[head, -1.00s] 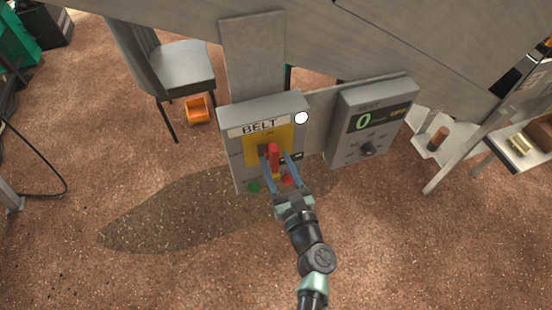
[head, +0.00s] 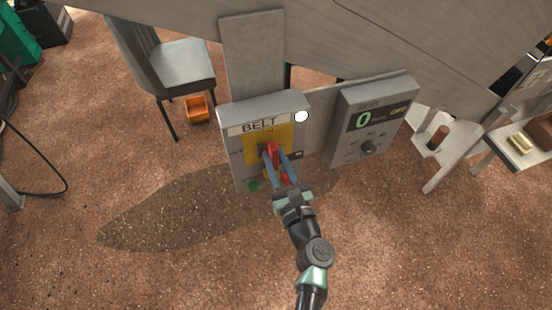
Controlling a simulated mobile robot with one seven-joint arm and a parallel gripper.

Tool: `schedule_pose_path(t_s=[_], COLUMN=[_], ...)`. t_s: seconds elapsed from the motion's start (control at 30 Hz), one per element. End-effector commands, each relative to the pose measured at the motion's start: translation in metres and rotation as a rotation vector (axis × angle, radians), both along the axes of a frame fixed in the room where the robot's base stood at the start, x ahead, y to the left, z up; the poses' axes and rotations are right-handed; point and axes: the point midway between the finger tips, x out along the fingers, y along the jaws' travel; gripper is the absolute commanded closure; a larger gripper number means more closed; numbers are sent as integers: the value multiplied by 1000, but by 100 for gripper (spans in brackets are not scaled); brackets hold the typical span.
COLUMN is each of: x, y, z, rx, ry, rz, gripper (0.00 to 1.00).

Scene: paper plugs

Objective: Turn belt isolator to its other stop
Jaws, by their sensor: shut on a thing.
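The belt isolator is a red handle (head: 272,151) on a yellow plate (head: 251,143), on the front of a grey box labelled BELT (head: 264,104). The handle stands about upright in the picture. My gripper (head: 272,156) reaches it from below, with its blue fingers shut on the red handle, one on each side. The fingers and wrist hide the lower part of the handle and some of the box's lower front.
A green button (head: 254,186) and a red button (head: 288,180) sit low on the box, close to my fingers. A grey chair (head: 181,68) and an orange bin (head: 197,109) are at back left.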

Motion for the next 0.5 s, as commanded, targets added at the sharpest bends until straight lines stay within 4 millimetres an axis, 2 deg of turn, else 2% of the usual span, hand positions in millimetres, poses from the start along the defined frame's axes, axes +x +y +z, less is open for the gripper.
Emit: schedule_pose_path(t_s=[0.27, 0.5], x=[-1, -1], y=[1, 3], z=[-3, -5], rx=[-96, -279], ry=[-31, -92], rz=[1, 0], gripper=[100, 100])
